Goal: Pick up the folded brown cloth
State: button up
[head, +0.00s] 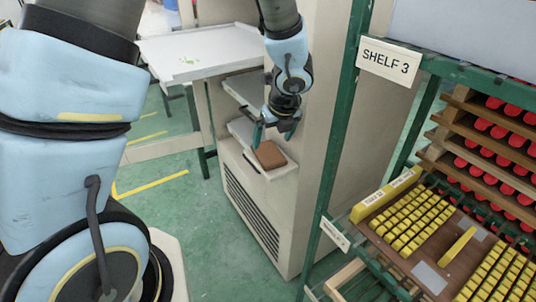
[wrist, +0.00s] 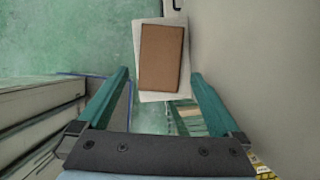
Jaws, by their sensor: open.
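The folded brown cloth (head: 270,154) lies flat on a small pale ledge (head: 288,172) on the side of a beige cabinet in the head view. In the wrist view the cloth (wrist: 161,57) shows as a brown rectangle on a whitish surface (wrist: 150,97), just ahead of and between the fingertips. My gripper (head: 276,133) is above and close to the cloth, pointing down. In the wrist view my gripper (wrist: 160,76) has its two green fingers spread wide, with nothing between them. I cannot tell the exact height of the fingers over the cloth.
The beige cabinet (head: 318,120) rises close beside the ledge on the right. A white tray table (head: 200,55) with green paint marks stands behind. A green-framed rack (head: 337,140) labelled SHELF 3, holding yellow and red pieces, stands at the right. Green floor is open at the left.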

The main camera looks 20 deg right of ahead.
aim_at(268, 151)
jog(key=shift+x, duration=3.2)
jog(key=shift+w, duration=0.1)
jog(key=shift+r, duration=0.1)
jog(key=c, duration=1.2)
jog(key=shift+r, duration=0.2)
